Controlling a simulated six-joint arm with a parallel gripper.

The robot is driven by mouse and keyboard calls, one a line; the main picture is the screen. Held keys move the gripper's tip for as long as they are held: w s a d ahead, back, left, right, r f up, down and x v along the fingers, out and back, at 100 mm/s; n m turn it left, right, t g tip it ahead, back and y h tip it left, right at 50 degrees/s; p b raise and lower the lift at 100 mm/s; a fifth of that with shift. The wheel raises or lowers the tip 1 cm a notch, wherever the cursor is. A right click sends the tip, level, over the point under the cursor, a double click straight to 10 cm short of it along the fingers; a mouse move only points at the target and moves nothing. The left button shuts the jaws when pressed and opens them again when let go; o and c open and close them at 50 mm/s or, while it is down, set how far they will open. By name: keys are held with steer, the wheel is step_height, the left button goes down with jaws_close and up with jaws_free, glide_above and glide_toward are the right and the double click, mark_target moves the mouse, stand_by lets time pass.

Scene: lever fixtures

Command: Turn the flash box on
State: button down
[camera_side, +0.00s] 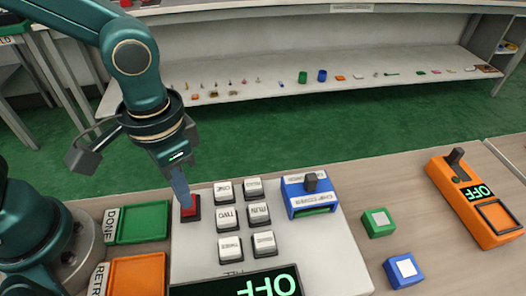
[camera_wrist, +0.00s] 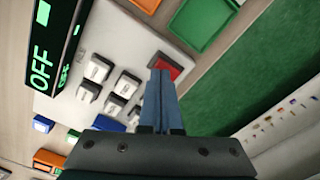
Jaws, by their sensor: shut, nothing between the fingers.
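No readable label says "flash box". A pale grey panel (camera_side: 333,258) carries a red button (camera_side: 190,209), several white labelled buttons (camera_side: 226,218), a blue box (camera_side: 310,195) with a dark knob, and a black display (camera_side: 250,287) reading OFF in green. In the wrist view the red button (camera_wrist: 170,66) is just beyond my fingertips and the display (camera_wrist: 57,47) is at upper left. My gripper (camera_side: 186,203) is shut and empty, pointing down at the red button. The fingertips are at or just over it; I cannot tell whether they touch or press it.
An orange box (camera_side: 476,205) with a dark lever and an OFF display stands at right. Green (camera_side: 378,222) and blue (camera_side: 403,270) blocks lie between it and the panel. Green (camera_side: 143,222) and orange (camera_side: 137,275) trays sit at left. A shelf with small items is behind.

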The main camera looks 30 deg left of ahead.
mark_target(174, 198)
steer(key=shift+f, duration=0.95)
stand_by(0.8)
steer(key=shift+r, duration=3.55)
steer(key=s+a+r+n+t, duration=0.2)
steer(key=a+t, duration=0.3)
steer(key=a, duration=0.4)
steer(key=shift+a+r+n+t, duration=0.3)
steer(key=shift+r+n, duration=0.2)
steer(key=shift+r, duration=0.25)
